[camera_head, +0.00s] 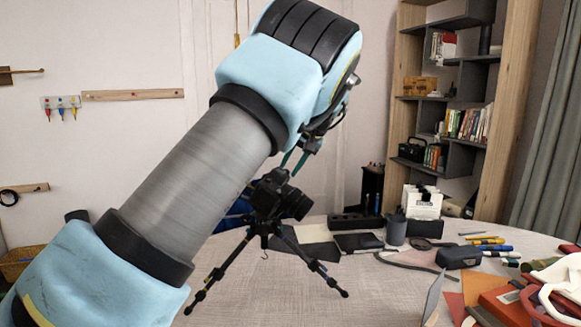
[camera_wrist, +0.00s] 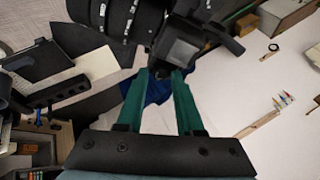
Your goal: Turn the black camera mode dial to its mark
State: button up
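The black camera (camera_head: 281,196) stands upright on a small black tripod (camera_head: 268,232) on the table. In the wrist view, the camera body (camera_wrist: 180,44) fills the top middle, with its ribbed lens at the upper left. My gripper (camera_head: 291,164) comes down from above at the camera's top. In the wrist view, the green fingers of my gripper (camera_wrist: 161,74) are apart, with their tips at the camera's edge. A small dark part lies between the tips; I cannot tell whether it is the mode dial or whether they touch it. The dial's mark is not discernible.
The table (camera_head: 375,295) holds a grey cup (camera_head: 396,229), a dark case (camera_head: 458,257), pens and orange and red items at the right. A shelf (camera_head: 460,90) stands behind at the right. The tripod legs spread widely below the camera. The table's front middle is clear.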

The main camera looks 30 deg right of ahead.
jog(key=b+v, duration=0.2)
jog(key=v, duration=0.9)
dwell(0.3)
